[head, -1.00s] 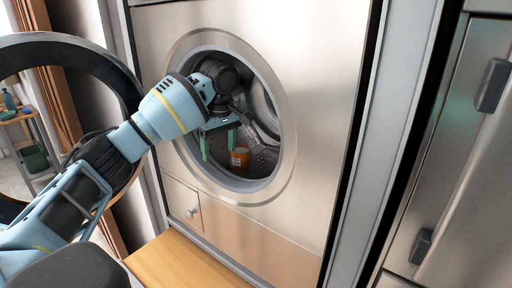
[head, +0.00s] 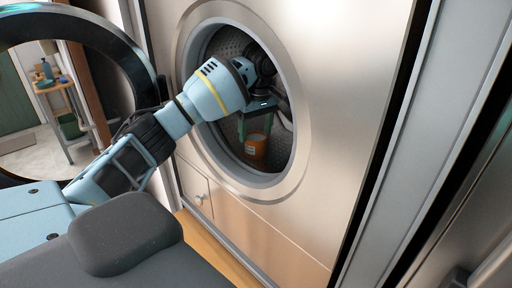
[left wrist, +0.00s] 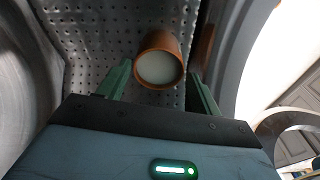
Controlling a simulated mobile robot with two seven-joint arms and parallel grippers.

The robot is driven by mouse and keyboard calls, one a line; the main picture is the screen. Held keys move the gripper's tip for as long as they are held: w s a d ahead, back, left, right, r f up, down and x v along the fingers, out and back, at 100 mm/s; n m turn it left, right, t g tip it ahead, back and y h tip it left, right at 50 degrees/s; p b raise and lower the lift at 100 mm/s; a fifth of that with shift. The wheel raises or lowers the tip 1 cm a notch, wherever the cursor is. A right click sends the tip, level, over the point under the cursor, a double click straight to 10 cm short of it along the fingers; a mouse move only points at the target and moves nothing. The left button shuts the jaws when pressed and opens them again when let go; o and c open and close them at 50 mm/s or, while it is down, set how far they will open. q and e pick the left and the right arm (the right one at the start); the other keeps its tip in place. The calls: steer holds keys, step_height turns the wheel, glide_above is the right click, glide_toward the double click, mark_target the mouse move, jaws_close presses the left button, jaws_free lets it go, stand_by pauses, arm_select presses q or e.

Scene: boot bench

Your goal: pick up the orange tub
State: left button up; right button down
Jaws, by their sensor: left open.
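The orange tub (head: 256,147) stands on the perforated floor of the washer drum, just inside the round opening. It has a pale label on its side. In the left wrist view the tub (left wrist: 158,61) shows its pale round top, beyond and between the fingertips. My left gripper (head: 262,128) reaches through the opening, with its green fingers apart above the tub. In the left wrist view the open gripper (left wrist: 159,80) has a finger on each side of the tub's near edge. I cannot tell whether either finger touches it. My right gripper is not in view.
The open round door (head: 140,75) stands at the left. A small shelf with bottles (head: 50,80) is behind it. The perforated drum wall (left wrist: 95,40) lies around the tub.

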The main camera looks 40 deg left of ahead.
mark_target(255, 143)
arm_select(q)
steer(key=shift+w+a+f, duration=0.1)
steer(key=shift+a+f, duration=0.05)
steer(key=shift+f, duration=1.15)
steer(key=shift+w+a+f, duration=0.1)
steer(key=shift+f, duration=1.2)
steer(key=shift+c, duration=0.3)
steer(key=c, duration=0.8)
steer(key=shift+a+r, duration=0.15)
